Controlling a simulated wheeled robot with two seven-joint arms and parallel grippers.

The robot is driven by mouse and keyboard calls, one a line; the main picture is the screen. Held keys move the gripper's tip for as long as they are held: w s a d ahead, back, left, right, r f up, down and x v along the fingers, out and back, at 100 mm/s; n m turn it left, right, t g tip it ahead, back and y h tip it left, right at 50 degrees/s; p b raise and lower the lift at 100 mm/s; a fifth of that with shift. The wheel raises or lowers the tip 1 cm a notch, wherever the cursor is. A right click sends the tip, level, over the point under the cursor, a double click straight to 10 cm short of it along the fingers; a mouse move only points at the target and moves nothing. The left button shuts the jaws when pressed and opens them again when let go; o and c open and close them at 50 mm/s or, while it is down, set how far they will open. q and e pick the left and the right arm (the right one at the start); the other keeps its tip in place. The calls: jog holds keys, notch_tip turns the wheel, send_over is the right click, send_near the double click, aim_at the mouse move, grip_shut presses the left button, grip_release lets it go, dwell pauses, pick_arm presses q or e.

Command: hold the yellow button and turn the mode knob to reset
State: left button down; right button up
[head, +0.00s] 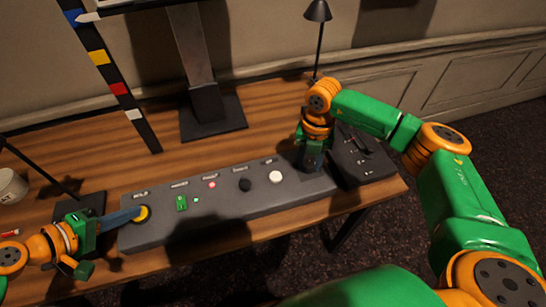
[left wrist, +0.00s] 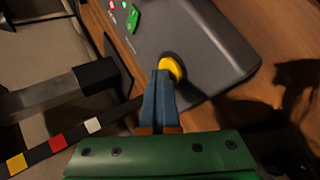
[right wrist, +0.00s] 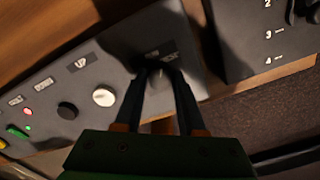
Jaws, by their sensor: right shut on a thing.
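The yellow button (head: 143,212) sits at the left end of the grey panel; it also shows in the left wrist view (left wrist: 171,69). My left gripper (left wrist: 160,76) has its blue fingers together, with the tips at the button; they appear to touch it. In the head view the left gripper (head: 136,213) comes in from the left. My right gripper (right wrist: 158,74) is shut on the grey mode knob (right wrist: 158,82) at the panel's right end. In the head view the right gripper (head: 311,168) hides this knob. The small print beside it is too blurred to read surely.
The panel (head: 225,205) also carries a green switch (head: 181,203), a lit red lamp (head: 212,184), a black knob (head: 245,185) and a white knob (head: 276,177). A slider box (head: 375,168) stands close right of the right gripper. A monitor stand (head: 215,120) rises behind.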

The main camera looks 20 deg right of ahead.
jog(key=shift+m, duration=0.9)
jog(key=m, duration=0.3)
jog(key=o, duration=1.1)
jog(key=shift+m, duration=0.4)
jog(key=shift+o, duration=0.2)
